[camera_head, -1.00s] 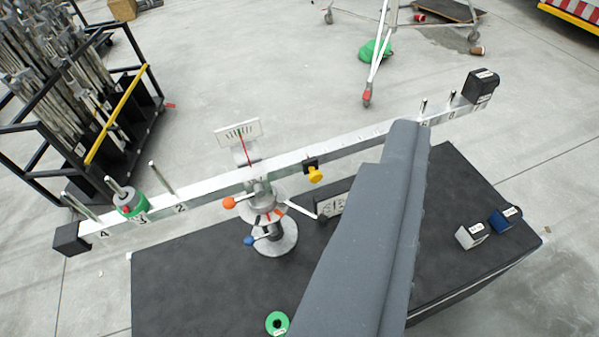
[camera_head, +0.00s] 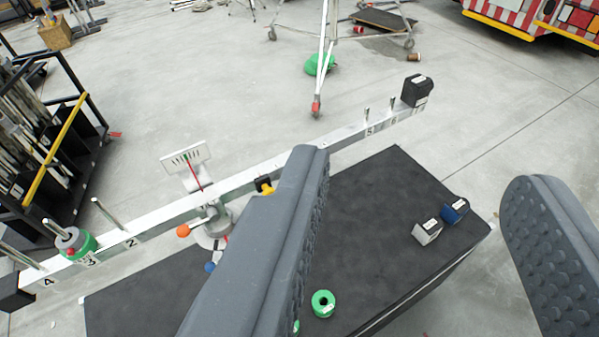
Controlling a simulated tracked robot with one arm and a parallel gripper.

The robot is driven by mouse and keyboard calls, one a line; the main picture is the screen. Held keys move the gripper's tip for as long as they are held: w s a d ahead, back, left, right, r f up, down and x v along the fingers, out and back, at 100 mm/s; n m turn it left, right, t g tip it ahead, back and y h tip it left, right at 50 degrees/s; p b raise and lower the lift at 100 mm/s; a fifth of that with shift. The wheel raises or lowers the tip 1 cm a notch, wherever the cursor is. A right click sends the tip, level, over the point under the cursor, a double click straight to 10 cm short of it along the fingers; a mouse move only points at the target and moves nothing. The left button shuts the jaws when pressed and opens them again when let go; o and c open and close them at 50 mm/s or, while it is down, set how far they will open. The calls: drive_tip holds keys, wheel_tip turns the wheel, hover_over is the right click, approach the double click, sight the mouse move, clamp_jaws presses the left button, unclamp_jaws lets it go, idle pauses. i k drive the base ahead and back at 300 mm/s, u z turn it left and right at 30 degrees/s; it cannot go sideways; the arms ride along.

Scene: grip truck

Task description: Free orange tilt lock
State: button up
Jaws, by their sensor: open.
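The orange tilt lock (camera_head: 184,230) is a small orange knob on a short lever at the centre stand of the white balance beam (camera_head: 150,217). My gripper (camera_head: 400,225) is open and empty; its left finger covers the middle of the beam and part of the stand, its right finger is at the right edge. The orange knob is to the left of both fingers and apart from them. A blue knob (camera_head: 210,266) sits below the orange one. A yellow knob (camera_head: 264,186) on the beam is partly hidden by the left finger.
A black-topped case (camera_head: 380,190) carries the stand. A black rack (camera_head: 75,150) stands at the left.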

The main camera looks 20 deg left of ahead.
sight(182, 231)
drive_tip(key=u, duration=0.85)
